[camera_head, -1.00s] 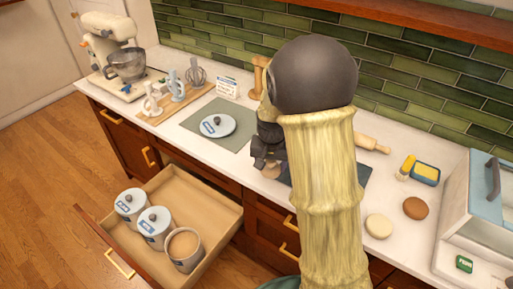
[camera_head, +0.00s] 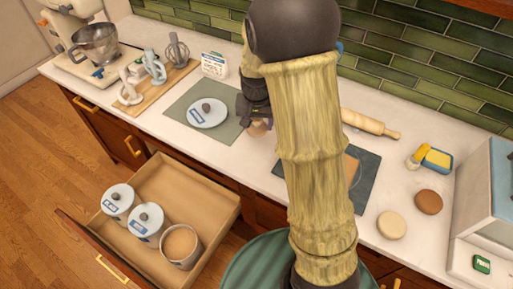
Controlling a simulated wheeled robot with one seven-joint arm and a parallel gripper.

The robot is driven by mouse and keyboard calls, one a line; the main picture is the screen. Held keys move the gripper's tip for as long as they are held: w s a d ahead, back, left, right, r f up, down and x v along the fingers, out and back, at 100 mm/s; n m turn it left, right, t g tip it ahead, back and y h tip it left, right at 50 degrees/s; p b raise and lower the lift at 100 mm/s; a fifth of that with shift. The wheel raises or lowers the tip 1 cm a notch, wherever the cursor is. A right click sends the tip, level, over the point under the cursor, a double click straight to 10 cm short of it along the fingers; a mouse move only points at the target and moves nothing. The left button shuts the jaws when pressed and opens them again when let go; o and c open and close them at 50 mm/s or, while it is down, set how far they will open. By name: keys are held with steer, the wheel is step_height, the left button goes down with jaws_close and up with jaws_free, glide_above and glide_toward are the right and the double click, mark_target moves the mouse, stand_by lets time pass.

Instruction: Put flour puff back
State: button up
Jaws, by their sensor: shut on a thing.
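My gripper (camera_head: 256,108) is at the right edge of the grey-green mat (camera_head: 181,107), partly hidden by my arm. It is shut on a small tan thing, probably the flour puff (camera_head: 258,129), of which only the lower part shows. A pale blue lid (camera_head: 207,113) with a dark knob lies on the mat, left of my gripper. In the open drawer (camera_head: 217,195), an uncovered canister (camera_head: 181,262) shows tan contents. Two lidded canisters (camera_head: 118,200) (camera_head: 146,224) stand to its left.
A mixer (camera_head: 83,35), a board with whisk tools (camera_head: 150,88) and a small card (camera_head: 214,65) stand at the back left. A rolling pin (camera_head: 369,123), dark board (camera_head: 370,175), two round pieces (camera_head: 391,225) (camera_head: 429,202) and a yellow-blue sponge (camera_head: 437,160) lie right of my arm.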

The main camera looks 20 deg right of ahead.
glide_above(257, 149)
steer(key=shift+s+f+p, duration=0.15)
steer(key=shift+f+p, duration=0.2)
steer(key=shift+f, duration=2.8)
steer(key=shift+f, duration=1.85)
steer(key=shift+f, duration=0.2)
steer(key=o, duration=0.9)
steer(key=shift+o, duration=0.2)
steer(key=shift+r, duration=0.1)
steer(key=r, duration=0.4)
steer(key=s+r, duration=0.1)
steer(key=r, duration=0.7)
steer(key=shift+s+a, duration=0.3)
steer(key=shift+s, duration=0.05)
